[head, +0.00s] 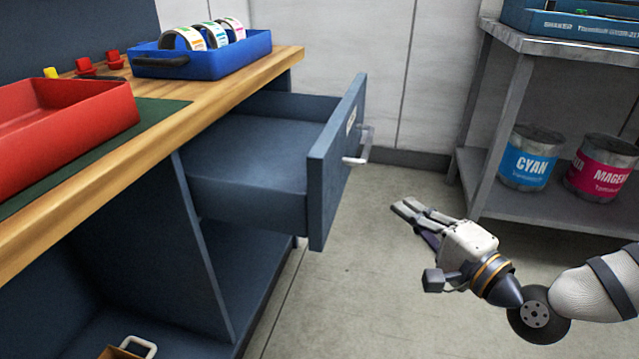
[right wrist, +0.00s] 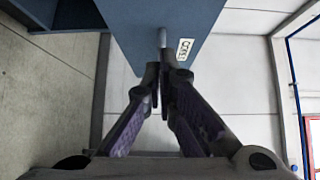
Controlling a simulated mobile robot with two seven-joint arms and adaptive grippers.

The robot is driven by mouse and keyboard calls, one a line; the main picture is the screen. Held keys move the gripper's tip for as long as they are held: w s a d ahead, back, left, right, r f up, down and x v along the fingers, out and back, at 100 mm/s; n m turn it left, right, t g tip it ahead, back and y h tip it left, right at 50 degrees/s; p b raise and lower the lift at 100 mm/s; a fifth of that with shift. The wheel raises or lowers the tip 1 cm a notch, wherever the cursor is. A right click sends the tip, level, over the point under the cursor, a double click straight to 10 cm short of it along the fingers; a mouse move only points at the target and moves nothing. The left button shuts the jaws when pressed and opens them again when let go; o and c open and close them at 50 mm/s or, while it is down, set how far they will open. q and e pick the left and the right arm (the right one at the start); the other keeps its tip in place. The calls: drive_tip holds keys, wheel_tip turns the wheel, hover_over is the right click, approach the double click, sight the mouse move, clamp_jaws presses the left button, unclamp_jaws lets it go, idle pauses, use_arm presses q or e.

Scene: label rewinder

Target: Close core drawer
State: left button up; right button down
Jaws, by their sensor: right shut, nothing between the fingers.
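The core drawer (head: 320,185) is a blue-grey drawer under the wooden bench top, pulled well open, and its inside looks empty. A pale bar handle (head: 359,148) sits on its front. My right gripper (head: 403,207) is shut and empty, to the right of the drawer front and apart from it in the head view. In the right wrist view, the fingers (right wrist: 160,80) point toward the drawer front (right wrist: 165,25), which carries a white label reading CORE (right wrist: 184,48). The handle (right wrist: 162,38) shows just beyond the fingertips. My left gripper is not in view.
The bench (head: 225,105) holds a red tray (head: 70,115) and a blue tray (head: 240,62) with label rolls. A grey metal shelf (head: 545,205) at right holds a cyan can (head: 529,160) and a magenta can (head: 600,168). The floor between the drawer and shelf is clear.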

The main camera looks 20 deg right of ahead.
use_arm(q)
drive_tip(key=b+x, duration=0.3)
use_arm(e)
drive_tip(key=w+a, duration=0.1)
drive_tip(key=w, duration=0.2)
drive_tip(key=w+a, duration=0.2)
drive_tip(key=w, duration=0.2)
drive_tip(key=w+a, duration=0.2)
drive_tip(key=w, duration=0.2)
drive_tip(key=shift+r, duration=0.35)
drive_tip(key=shift+w, duration=0.1)
